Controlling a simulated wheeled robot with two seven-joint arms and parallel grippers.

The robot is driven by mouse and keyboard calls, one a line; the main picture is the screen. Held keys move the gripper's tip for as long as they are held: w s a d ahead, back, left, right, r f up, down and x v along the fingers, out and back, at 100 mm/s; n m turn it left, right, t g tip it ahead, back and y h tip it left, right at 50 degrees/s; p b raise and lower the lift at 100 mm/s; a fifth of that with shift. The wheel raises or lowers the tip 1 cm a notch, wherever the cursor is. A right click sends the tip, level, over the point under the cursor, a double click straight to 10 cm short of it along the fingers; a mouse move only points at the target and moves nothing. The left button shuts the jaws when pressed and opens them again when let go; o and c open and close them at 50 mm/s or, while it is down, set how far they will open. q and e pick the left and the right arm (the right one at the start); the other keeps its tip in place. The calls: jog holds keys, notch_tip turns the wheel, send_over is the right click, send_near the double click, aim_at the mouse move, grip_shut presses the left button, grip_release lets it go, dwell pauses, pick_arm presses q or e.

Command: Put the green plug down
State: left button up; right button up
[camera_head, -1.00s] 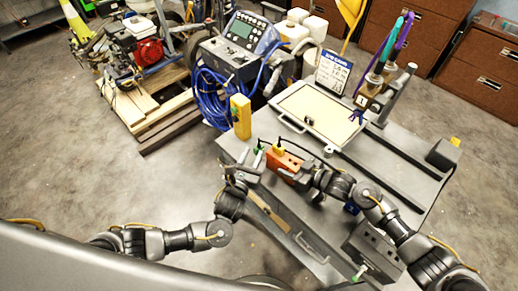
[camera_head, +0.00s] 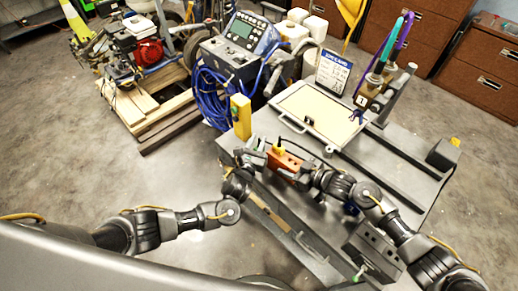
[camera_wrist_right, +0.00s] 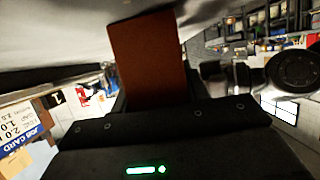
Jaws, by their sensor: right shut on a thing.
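My right gripper (camera_head: 301,175) is shut on an orange box (camera_head: 284,162) with a yellow plug on top, at the table's near left. The box also fills the upper middle of the right wrist view (camera_wrist_right: 148,62). My left gripper (camera_head: 248,158) is just left of the box, close to it. A small green spot shows at its fingers, but the green plug is mostly hidden there, and I cannot tell whether the fingers hold it. Another green-topped piece (camera_head: 359,274) shows on the dark block at the table's near edge.
The grey table (camera_head: 395,170) carries a cream-topped tray (camera_head: 315,112), a yellow block (camera_head: 240,117) at its left corner and a job card sign (camera_head: 333,72). A black cable runs from the box. A long channel with a handle (camera_head: 310,248) lies along the near edge.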

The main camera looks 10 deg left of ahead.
pick_arm(q)
grip_shut()
notch_tip(320, 180, up, 10)
dwell(0.6)
jog(key=w+d+r+m+g+h, duration=0.1)
jog(key=d+r+m+g+h, duration=0.4)
jog(key=d+r+m+h, duration=0.35)
jog(key=s+d+f+m+g+h, duration=0.2)
jog(key=s+m+g+h, duration=0.4)
jog(key=g, duration=0.8)
jog(key=shift+s+d+m+h, duration=0.35)
jog(key=shift+s+m, duration=0.05)
jog(key=shift+m, duration=0.85)
